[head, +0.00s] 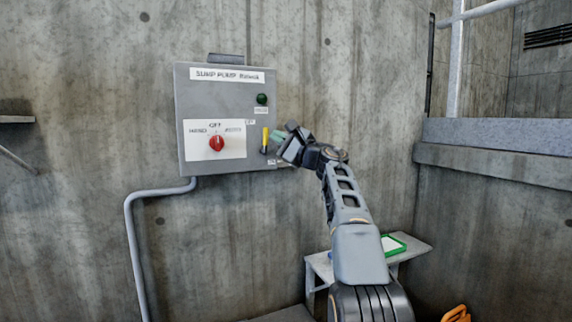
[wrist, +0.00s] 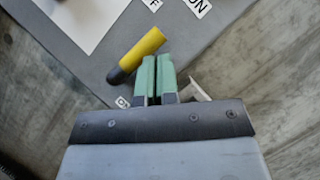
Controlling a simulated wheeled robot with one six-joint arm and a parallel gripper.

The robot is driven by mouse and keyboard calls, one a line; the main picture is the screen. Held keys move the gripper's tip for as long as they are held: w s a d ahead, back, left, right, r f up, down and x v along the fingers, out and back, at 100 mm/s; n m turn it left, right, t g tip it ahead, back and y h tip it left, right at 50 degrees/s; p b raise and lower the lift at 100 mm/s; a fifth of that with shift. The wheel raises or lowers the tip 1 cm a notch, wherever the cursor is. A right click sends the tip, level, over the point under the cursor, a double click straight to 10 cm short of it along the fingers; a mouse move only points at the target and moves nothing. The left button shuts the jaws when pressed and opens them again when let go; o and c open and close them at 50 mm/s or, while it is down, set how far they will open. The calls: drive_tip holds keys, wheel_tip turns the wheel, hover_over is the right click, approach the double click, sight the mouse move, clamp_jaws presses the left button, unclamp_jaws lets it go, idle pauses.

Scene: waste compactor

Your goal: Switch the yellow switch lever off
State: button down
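The yellow switch lever (head: 265,136) is on the right part of a grey control box (head: 225,82). Its yellow end is up and its dark end is down.
A red knob (head: 216,143) on a white plate and a green lamp (head: 262,99) are on the same box. A grey conduit (head: 135,215) runs down from it. A small shelf (head: 415,247) with a green-edged item stands below right. Bare concrete wall surrounds the box.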

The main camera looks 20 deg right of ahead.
drive_tip(key=shift+a+r, duration=0.25)
idle(0.6)
drive_tip(key=s+d, duration=0.9)
drive_tip(key=shift+s+d+b, duration=0.15)
drive_tip(key=shift+d+b, duration=0.15)
drive_tip(key=shift+b, duration=0.1)
drive_tip(key=shift+f, duration=0.1)
